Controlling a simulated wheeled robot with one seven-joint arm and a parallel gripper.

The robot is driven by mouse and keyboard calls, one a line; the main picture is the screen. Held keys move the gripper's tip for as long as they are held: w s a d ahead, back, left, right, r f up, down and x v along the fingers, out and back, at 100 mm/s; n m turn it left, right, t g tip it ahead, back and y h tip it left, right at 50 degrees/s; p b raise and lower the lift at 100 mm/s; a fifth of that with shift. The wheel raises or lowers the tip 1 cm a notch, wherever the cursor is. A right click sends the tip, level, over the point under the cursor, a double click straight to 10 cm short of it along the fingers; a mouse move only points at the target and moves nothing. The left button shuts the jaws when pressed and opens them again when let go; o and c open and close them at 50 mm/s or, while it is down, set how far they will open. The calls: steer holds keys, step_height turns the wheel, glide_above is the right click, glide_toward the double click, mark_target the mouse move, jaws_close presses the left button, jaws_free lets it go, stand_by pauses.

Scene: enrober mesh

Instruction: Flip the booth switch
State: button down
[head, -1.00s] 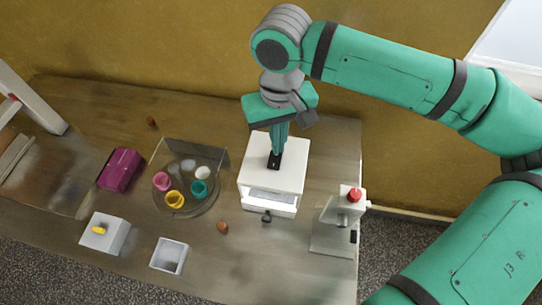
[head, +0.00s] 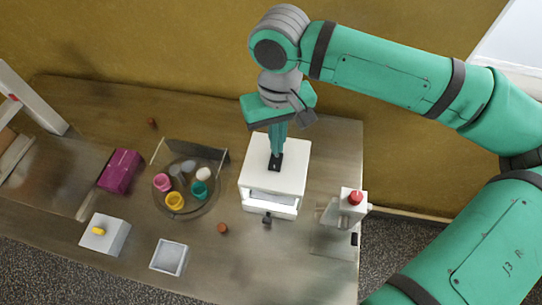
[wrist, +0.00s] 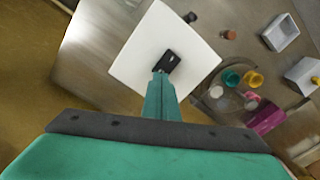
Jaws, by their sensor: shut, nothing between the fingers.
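The booth is a white box (head: 290,180) on the table, with an open front that looks grey inside. The black booth switch (head: 275,163) lies on its flat top; it also shows in the wrist view (wrist: 171,62). My gripper (head: 277,153) points down over the booth with its fingers together and empty. In the wrist view the fingertips (wrist: 159,73) are at the near end of the switch, touching or just above it; I cannot tell which. They cover part of the switch, and its tilt is not clear.
Left of the booth, a round tray (head: 187,212) with a clear panel holds several coloured cups. A magenta box (head: 120,170), a grey box with a yellow knob (head: 105,235) and an open grey bin (head: 170,257) stand further left. A red-topped device (head: 353,205) stands to the right.

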steer(key=shift+s+a, duration=0.2)
steer(key=shift+s+d, duration=0.1)
steer(key=shift+d, duration=0.45)
steer(key=shift+a, duration=0.1)
steer(key=shift+a, duration=0.2)
steer(key=shift+w+f, duration=0.2)
steer(key=shift+f, duration=0.15)
